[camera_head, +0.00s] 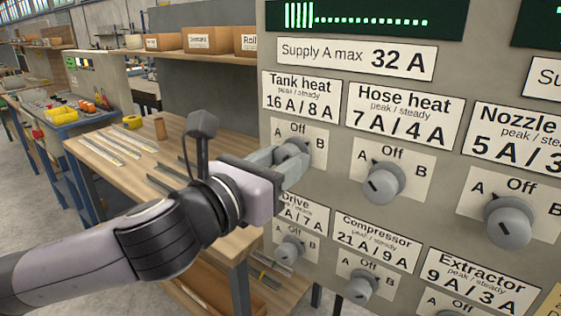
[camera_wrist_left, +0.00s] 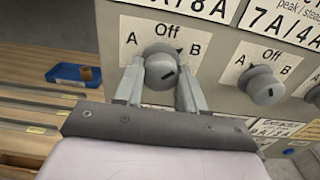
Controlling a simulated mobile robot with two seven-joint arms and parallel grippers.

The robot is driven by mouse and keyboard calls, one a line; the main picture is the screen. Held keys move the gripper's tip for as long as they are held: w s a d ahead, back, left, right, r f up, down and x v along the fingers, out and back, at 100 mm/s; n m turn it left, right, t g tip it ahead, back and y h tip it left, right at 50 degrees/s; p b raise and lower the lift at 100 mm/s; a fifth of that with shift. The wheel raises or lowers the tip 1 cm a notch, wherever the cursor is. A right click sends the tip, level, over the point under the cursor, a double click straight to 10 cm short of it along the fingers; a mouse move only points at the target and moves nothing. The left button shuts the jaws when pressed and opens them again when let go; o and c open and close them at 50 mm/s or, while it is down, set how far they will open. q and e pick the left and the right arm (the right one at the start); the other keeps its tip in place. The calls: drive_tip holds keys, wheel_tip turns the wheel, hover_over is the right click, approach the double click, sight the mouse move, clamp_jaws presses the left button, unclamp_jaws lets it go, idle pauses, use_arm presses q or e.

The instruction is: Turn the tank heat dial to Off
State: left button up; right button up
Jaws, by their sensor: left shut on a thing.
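The tank heat dial (camera_head: 293,147) is a round grey knob on the panel, under the "Tank heat 16 A / 8 A" label, with A, Off and B around it. In the left wrist view the dial (camera_wrist_left: 160,66) sits between my fingers, and its dark pointer appears to be toward B. My left gripper (camera_head: 290,158) is shut on this dial, one finger on each side; it also shows in the left wrist view (camera_wrist_left: 160,78). The fingers hide part of the dial in the head view. My right gripper is not in view.
The hose heat dial (camera_head: 383,184) is close to the right, and the nozzle dial (camera_head: 508,223) farther right. The drive dial (camera_head: 289,249) and compressor dial (camera_head: 361,287) are below. A wooden workbench (camera_head: 135,140) stands left of the panel.

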use_arm(q)
drive_tip(key=n+p, duration=0.2)
drive_tip(key=n, duration=0.1)
drive_tip(key=shift+r+n, duration=0.1)
drive_tip(key=shift+n, duration=0.2)
drive_tip(key=shift+n+p, duration=1.15)
drive_tip(key=shift+n, duration=1.45)
drive_tip(key=o, duration=1.1)
drive_tip(key=shift+c, duration=0.2)
drive_tip(key=b+v, duration=0.1)
drive_tip(key=v, duration=0.6)
